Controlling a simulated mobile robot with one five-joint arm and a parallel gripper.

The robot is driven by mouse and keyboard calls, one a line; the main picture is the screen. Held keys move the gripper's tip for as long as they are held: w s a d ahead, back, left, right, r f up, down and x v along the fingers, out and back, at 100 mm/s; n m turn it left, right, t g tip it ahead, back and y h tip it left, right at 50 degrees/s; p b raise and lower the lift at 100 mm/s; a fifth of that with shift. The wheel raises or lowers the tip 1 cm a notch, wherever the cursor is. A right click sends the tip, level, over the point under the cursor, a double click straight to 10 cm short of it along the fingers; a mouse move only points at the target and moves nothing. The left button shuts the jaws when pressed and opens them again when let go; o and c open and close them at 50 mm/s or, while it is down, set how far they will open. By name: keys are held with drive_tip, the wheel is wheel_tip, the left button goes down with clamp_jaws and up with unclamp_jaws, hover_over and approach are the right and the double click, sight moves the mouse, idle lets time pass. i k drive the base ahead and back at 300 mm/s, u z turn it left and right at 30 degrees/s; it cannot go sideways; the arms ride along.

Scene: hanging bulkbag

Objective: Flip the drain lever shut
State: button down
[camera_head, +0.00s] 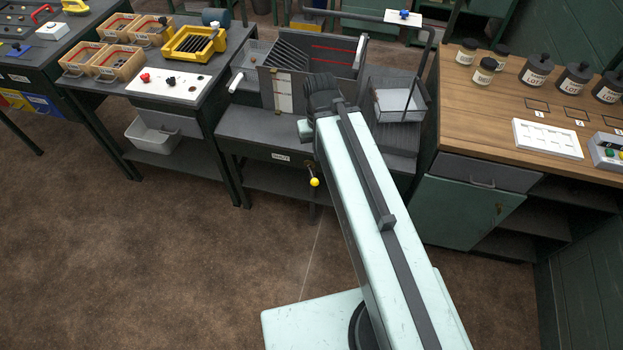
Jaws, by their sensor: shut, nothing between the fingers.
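The drain lever (314,181) shows as a yellow ball knob on a short handle. It sits below the front edge of the dark middle bench, just left of my arm. The handle hangs down and slightly right from a small brass-coloured fitting. My arm reaches up from the bottom of the picture to the middle bench, and its dark far joint is above the lever. My gripper cannot be made out; it seems hidden behind the arm. I see nothing touching the yellow knob.
The middle bench (240,124) carries dark panels and a white-labelled board. The left bench holds a white panel (170,84) and wooden bins. The right wooden counter (480,125) holds jars. The brown floor in front is clear.

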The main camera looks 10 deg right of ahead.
sight(314, 182)
drive_tip(key=u, duration=2.2)
drive_tip(key=k, duration=0.55)
drive_tip(key=z, duration=0.1)
